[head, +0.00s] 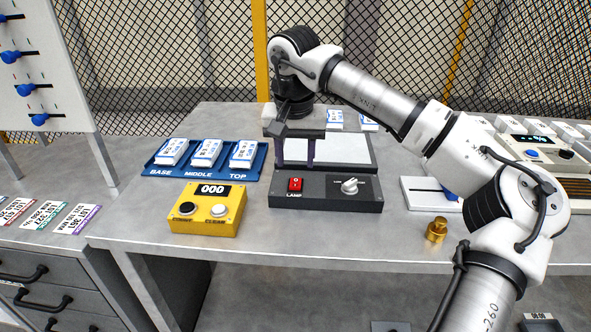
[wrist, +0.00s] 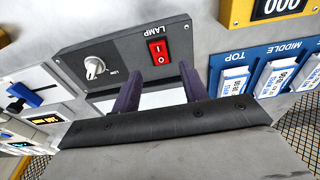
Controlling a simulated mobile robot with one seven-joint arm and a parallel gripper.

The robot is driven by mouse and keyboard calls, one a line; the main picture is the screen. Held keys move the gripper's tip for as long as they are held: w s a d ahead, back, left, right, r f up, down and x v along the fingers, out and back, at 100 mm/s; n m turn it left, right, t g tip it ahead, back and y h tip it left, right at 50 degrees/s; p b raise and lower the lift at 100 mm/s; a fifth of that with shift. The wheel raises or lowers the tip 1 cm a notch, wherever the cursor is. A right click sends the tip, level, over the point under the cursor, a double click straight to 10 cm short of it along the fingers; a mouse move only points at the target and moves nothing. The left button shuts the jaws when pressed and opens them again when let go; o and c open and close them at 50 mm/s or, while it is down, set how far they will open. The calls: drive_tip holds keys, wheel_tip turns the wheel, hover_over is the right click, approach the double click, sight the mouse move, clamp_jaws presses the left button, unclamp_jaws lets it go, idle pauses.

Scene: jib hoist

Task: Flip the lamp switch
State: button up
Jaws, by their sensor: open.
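The lamp switch (head: 295,185) is a red rocker on the front of a dark grey box (head: 322,200), above the word LAMP. In the wrist view the red switch (wrist: 158,52) shows upside down, with its I and O marks visible. My gripper (head: 296,163) is open and empty, above the back part of the box, behind the switch. In the wrist view its two dark fingers (wrist: 161,85) stand apart, with the switch beyond their tips. I see no contact between the fingers and the switch.
A pale knob (head: 349,186) is right of the switch. A yellow counter box (head: 208,208) stands to the left, and a blue tray (head: 205,174) with three white blocks is behind it. A brass weight (head: 437,230) stands to the right. The table's front strip is mostly clear.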

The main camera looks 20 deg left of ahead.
sight(295, 189)
wheel_tip(295, 189, up, 9)
drive_tip(key=s, duration=0.1)
drive_tip(key=shift+d, duration=0.15)
drive_tip(key=shift+s, duration=0.1)
idle(0.3)
